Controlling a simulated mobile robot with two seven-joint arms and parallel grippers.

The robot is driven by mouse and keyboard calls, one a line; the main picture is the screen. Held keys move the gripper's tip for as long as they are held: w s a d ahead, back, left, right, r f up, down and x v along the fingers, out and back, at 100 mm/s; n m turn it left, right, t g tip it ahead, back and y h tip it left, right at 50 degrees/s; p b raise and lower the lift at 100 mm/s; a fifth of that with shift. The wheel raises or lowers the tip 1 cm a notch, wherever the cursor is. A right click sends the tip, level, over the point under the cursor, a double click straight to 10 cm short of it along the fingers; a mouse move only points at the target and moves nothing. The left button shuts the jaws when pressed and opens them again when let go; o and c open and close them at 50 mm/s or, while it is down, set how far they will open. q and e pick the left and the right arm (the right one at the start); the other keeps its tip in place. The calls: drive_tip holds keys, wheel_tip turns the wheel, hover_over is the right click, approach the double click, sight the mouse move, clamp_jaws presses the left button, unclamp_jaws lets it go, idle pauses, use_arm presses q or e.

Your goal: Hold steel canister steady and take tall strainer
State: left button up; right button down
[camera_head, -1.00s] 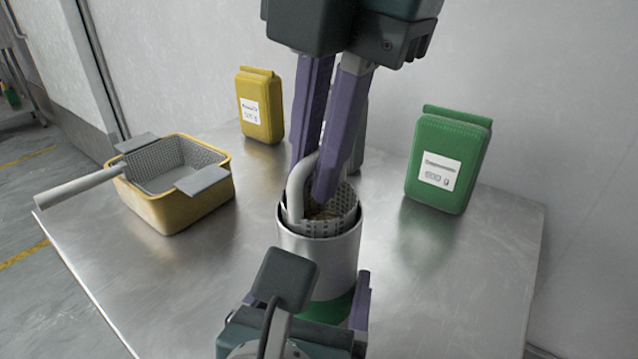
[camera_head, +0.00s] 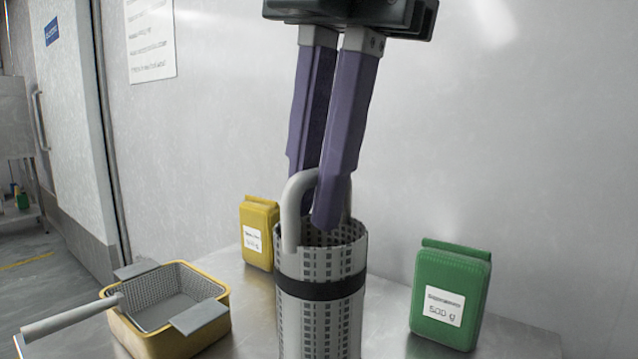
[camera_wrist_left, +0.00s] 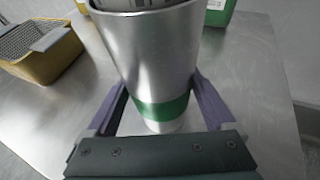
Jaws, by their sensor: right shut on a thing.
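The tall strainer (camera_head: 320,318) is a perforated metal cylinder with a dark band and a curved grey handle. My right gripper (camera_head: 328,195) points down from above, shut on the handle at the strainer's top. The strainer stands about upright; its lower end is cut off by the head view's bottom edge. The steel canister (camera_wrist_left: 150,55), with a green band near its base, stands upright in the left wrist view. My left gripper (camera_wrist_left: 158,95) has one finger on each side of it, their tips against its wall. Perforated metal (camera_wrist_left: 127,4) shows at the canister's mouth.
A yellow bin (camera_head: 185,343) with a mesh basket and long handle stands at left. A yellow packet (camera_head: 258,235) and a green packet (camera_head: 450,295) stand behind on the steel table (camera_head: 395,310). A wall closes off the back.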

use_arm(q)
drive_tip(key=shift+o, duration=0.7)
